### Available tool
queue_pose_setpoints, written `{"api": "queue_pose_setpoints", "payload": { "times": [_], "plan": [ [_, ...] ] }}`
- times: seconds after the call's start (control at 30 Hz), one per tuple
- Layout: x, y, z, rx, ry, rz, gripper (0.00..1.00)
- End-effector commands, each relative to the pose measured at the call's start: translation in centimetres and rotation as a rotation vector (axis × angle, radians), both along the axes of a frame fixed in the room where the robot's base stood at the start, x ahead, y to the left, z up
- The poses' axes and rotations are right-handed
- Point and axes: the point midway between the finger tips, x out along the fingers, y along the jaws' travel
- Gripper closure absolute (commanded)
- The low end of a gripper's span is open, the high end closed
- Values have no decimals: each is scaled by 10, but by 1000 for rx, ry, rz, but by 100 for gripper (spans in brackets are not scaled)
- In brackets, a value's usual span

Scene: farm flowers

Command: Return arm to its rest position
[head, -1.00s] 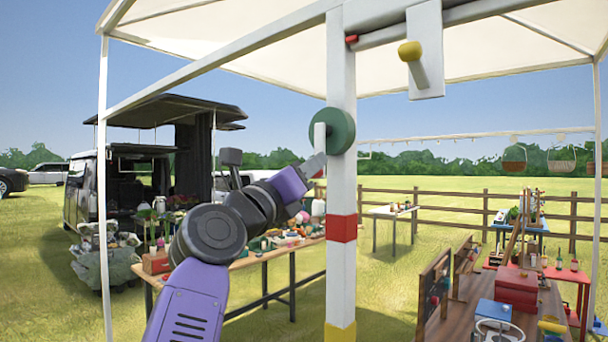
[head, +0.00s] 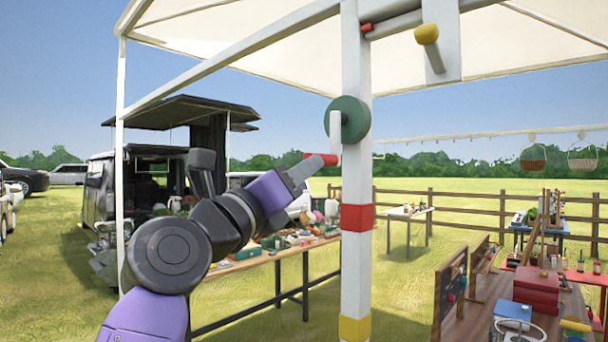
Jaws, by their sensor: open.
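My gripper (head: 300,171) is at the end of my purple and dark grey arm, left of the white post. It is seen from the side, open and apparently empty. Its tip is just left of and below a red handle (head: 321,159), close to it in the picture; I cannot tell whether they touch. The handle juts left from the lower end of a white crank lever (head: 335,128). The lever hangs down from a green wheel (head: 349,119) on the post. My arm (head: 205,232) reaches up from the lower left, bent at its joints.
The white post (head: 356,260) with red and yellow bands stands right of my gripper. A long table (head: 270,264) with many small things stands behind my arm. A wooden workbench (head: 470,328) with a red box is at the lower right. Open grass lies between.

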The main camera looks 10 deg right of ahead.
Motion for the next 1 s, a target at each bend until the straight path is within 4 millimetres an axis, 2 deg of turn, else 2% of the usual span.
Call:
{"api": "queue_pose_setpoints", "payload": {
  "times": [0.33,0.47,0.67,1.0],
  "plan": [
    [0,0,0,-1,1,0,57],
    [-1,-4,-8,-40,7,-22,57],
    [-11,-26,-47,-268,48,-141,57],
    [-47,-59,-138,-776,167,-350,57]
  ]
}}
